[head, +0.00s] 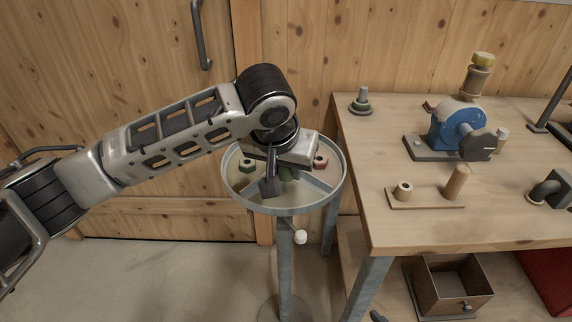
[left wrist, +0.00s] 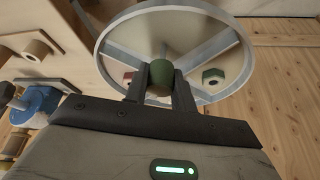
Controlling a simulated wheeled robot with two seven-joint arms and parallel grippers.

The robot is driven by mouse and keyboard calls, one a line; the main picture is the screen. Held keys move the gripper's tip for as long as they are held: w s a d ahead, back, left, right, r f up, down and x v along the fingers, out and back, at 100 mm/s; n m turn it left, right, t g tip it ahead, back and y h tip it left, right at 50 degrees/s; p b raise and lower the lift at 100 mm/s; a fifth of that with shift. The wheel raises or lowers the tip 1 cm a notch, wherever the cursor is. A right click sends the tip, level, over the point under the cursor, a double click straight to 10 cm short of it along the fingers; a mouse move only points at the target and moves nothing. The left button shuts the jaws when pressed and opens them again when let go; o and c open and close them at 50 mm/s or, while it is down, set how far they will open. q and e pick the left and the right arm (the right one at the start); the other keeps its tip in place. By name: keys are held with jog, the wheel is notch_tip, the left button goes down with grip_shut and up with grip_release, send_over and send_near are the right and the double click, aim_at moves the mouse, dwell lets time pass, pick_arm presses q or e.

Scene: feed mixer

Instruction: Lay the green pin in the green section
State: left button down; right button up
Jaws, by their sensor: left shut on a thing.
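My left gripper (head: 279,181) is over the round grey tray (head: 286,211), pointing down. In the left wrist view, its two fingers (left wrist: 160,86) are shut on the green pin (left wrist: 160,72), a short dark green cylinder. In the head view only a little of the pin (head: 287,174) shows beside a finger. Spokes divide the tray into sections. A green nut (head: 248,166) lies in the left section, and a red nut (head: 320,162) in the right one. Whether the pin touches the tray I cannot tell. My right gripper is not in view.
A wooden workbench (head: 365,175) stands right of the tray. It bears a blue machine (head: 452,125), a board with pegs (head: 425,198) and a stepped grey-green piece (head: 361,102). A white knob (head: 300,237) sticks out below the tray. The floor at left is clear.

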pick_arm(q)
jog(key=shift+f, duration=0.15)
jog(key=c, duration=1.2)
grip_release()
jog(key=shift+o, duration=0.2)
jog(key=shift+s+r, duration=0.1)
jog(key=shift+r, duration=0.4)
jog(key=v, duration=1.1)
jog(key=shift+s+a+r, duration=0.1)
jog(key=shift+s, duration=0.05)
